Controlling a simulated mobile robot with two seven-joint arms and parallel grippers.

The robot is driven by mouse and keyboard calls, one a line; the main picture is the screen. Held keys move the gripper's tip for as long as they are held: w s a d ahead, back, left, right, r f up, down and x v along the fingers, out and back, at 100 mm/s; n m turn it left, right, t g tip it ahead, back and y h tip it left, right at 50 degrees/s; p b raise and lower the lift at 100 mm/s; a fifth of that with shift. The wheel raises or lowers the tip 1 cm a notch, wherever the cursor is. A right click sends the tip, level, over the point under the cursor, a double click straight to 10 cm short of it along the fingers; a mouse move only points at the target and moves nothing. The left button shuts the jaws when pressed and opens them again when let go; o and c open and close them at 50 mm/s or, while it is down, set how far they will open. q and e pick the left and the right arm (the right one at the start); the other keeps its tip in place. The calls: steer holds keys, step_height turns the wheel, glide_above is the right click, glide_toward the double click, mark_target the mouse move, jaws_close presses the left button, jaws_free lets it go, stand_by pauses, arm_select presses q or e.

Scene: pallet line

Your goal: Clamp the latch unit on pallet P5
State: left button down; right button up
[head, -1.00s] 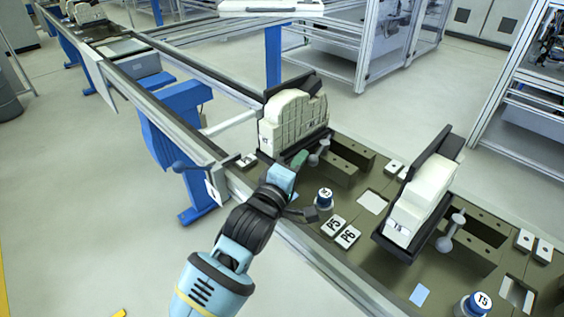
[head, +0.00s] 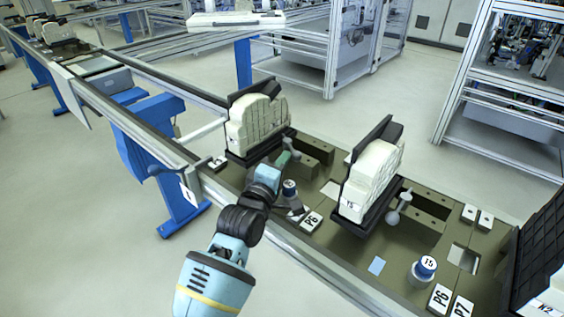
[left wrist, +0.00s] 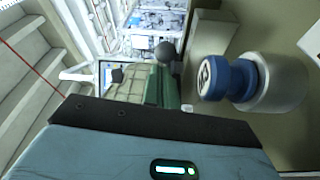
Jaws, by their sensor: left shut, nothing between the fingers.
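The cream latch unit (head: 258,125) stands upright in a black holder on the left pallet (head: 232,178). A P6 label (head: 312,220) shows at this pallet's near right corner; the P5 label beside it is hidden behind my left arm. A grey ball-ended lever (head: 292,143) stands at the unit's right side. My left gripper (head: 282,159) has green fingertips, shut and empty, just below the ball. In the left wrist view the green fingers (left wrist: 168,90) point toward the dark ball (left wrist: 165,52); whether they touch cannot be told. My right gripper is out of view.
A blue-topped knob (head: 289,188) stands close to the right of my left gripper, and fills the right of the left wrist view (left wrist: 228,79). A second cream unit (head: 370,180) with its own lever stands on the middle pallet. The conveyor rail (head: 270,240) runs along the near side.

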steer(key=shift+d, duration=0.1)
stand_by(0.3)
arm_select(q)
steer(key=shift+s+a+f, duration=0.15)
steer(key=shift+s+a, duration=0.05)
steer(key=shift+s, duration=0.25)
steer(key=v, duration=0.6)
steer(key=shift+s, duration=0.15)
steer(key=shift+s+a, duration=0.2)
steer(key=shift+s, duration=0.1)
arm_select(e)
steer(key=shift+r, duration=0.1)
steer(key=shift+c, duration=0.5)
